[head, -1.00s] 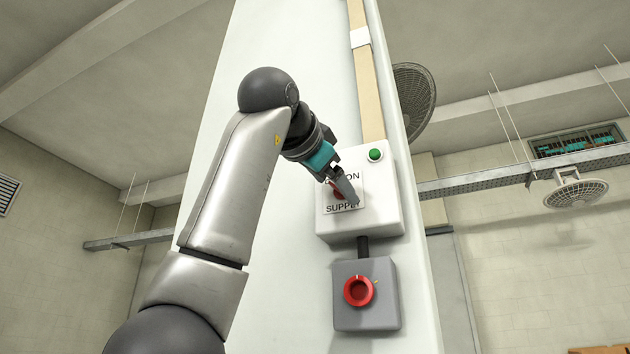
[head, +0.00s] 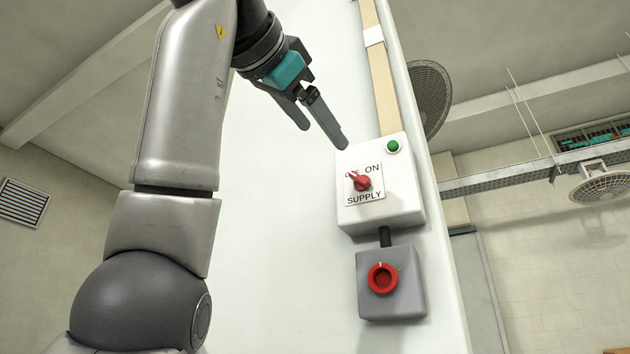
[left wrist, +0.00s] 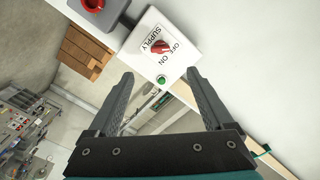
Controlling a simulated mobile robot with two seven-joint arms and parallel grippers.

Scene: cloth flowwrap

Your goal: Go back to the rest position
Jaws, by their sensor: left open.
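My left gripper (head: 322,135) is open and empty in the head view, up and left of the white supply box (head: 400,203). In the left wrist view my left gripper (left wrist: 160,100) shows both fingers spread with nothing between them. The box carries a red rotary switch (head: 361,182) with OFF, ON and SUPPLY lettering; its handle points up and left, toward OFF. The switch also shows in the left wrist view (left wrist: 160,47), clear of the fingers. My right gripper is not in view.
A green button (head: 393,146) sits at the box's upper right. Below it is a grey box (head: 408,290) with a red round knob (head: 382,278). Both boxes are on a pale panel (head: 290,260). A beige conduit (head: 382,85) runs upward. A fan (head: 430,95) stands behind.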

